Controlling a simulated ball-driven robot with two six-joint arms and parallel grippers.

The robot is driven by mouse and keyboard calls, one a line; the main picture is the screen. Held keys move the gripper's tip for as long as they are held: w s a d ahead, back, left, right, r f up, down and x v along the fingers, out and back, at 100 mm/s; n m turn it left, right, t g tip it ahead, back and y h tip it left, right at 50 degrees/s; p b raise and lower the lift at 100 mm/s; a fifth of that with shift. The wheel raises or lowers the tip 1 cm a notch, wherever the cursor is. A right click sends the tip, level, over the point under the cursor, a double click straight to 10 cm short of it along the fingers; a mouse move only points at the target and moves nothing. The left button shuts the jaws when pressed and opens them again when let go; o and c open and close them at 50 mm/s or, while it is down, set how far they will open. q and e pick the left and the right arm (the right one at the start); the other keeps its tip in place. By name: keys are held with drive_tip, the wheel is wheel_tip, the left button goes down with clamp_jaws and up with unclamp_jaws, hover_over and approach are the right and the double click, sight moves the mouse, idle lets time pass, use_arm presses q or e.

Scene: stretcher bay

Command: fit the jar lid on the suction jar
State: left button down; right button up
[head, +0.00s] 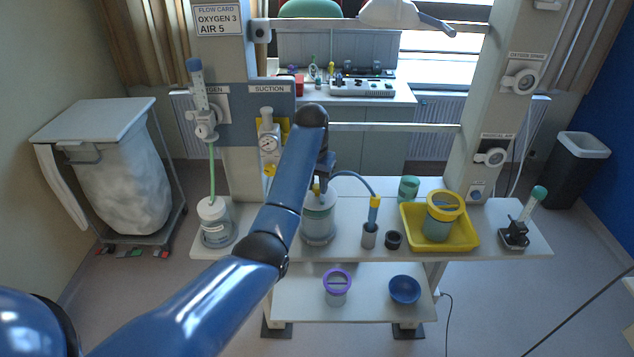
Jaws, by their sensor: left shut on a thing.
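The suction jar (318,226) is a clear, pale jar standing upright on the white shelf, left of the middle. My left gripper (323,184) is directly above it, fingers pointing down, shut on what looks like the jar lid, a small yellow part of which shows at the jar's top. My arm and gripper hide most of the lid, so I cannot tell whether it is seated or held just above the rim. A blue hose (355,176) arches from beside the gripper to a yellow-and-blue connector (374,208) over a small grey cup (369,236). My right gripper is out of view.
A white-capped jar (216,222) stands left on the shelf. To the right are a dark ring (393,240), a green-topped cup (409,188), a yellow tray (466,240) with a yellow-lidded jar (438,222), and a black stand (514,235). A purple-rimmed jar (336,290) and blue bowl (405,290) sit below.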

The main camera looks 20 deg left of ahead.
use_arm(q)
drive_tip(key=shift+c, duration=1.3)
unclamp_jaws()
